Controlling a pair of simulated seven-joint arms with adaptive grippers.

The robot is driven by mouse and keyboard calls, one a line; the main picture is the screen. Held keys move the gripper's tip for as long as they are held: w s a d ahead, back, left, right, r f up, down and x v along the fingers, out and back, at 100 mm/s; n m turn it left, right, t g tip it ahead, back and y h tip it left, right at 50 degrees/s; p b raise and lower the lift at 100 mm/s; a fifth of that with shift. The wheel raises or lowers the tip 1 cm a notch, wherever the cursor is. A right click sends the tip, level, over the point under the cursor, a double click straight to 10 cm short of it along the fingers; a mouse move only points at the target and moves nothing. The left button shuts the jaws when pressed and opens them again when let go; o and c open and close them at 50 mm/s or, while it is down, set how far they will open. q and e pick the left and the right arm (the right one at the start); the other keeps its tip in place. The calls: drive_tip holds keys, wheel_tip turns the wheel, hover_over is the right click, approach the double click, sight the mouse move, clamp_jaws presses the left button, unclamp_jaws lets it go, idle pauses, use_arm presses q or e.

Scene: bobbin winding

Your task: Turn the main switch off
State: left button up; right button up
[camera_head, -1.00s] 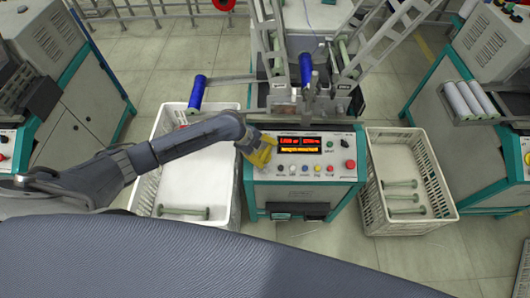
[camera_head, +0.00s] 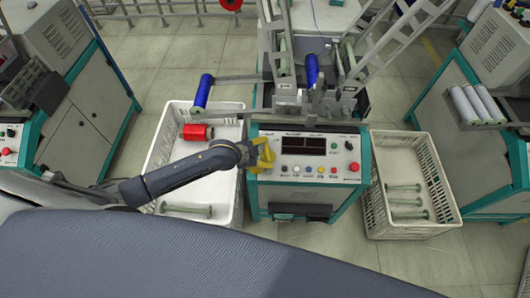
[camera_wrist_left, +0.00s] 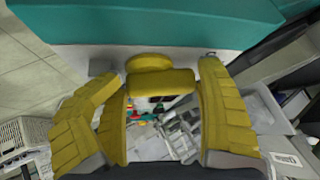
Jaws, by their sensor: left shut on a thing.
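The winder's control panel (camera_head: 310,171) is at the centre of the head view, with a dark, unlit display (camera_head: 304,145). My left gripper (camera_head: 264,157), with yellow fingers, is at the panel's upper left corner and shut on the main switch, which the fingers hide. My right gripper is not in view.
A red stop button (camera_head: 354,166) is at the panel's right. A white crate (camera_head: 236,193) with a red bobbin (camera_head: 197,132) stands left, under my left arm. Another white crate (camera_head: 373,207) with several empty bobbins stands right. Clear floor lies in front.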

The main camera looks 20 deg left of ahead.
use_arm(q)
drive_tip(key=shift+w+d+r+n+t+y, duration=0.15)
drive_tip(key=shift+d+r+n+t, duration=0.25)
drive_tip(key=shift+n, duration=0.4)
drive_tip(key=shift+d+r+n+t+y, duration=0.15)
drive_tip(key=shift+d+n+t, duration=0.1)
drive_tip(key=shift+n+t, duration=0.4)
drive_tip(key=shift+n, duration=0.35)
drive_tip(key=o, duration=1.2)
drive_tip(key=shift+f, duration=0.1)
drive_tip(key=shift+s+a+r, duration=0.2)
drive_tip(key=shift+s+r, duration=0.15)
drive_tip(key=shift+s, duration=0.25)
drive_tip(key=shift+y, duration=0.3)
drive_tip(key=shift+s+a+r, duration=0.55)
drive_tip(key=shift+s+a, duration=0.1)
drive_tip(key=shift+s, duration=0.15)
drive_tip(key=shift+s+a+r, duration=0.6)
drive_tip(key=shift+s, duration=0.25)
drive_tip(key=shift+s+a+r, duration=0.55)
drive_tip(key=shift+s+a, duration=0.1)
drive_tip(key=shift+s, duration=0.15)
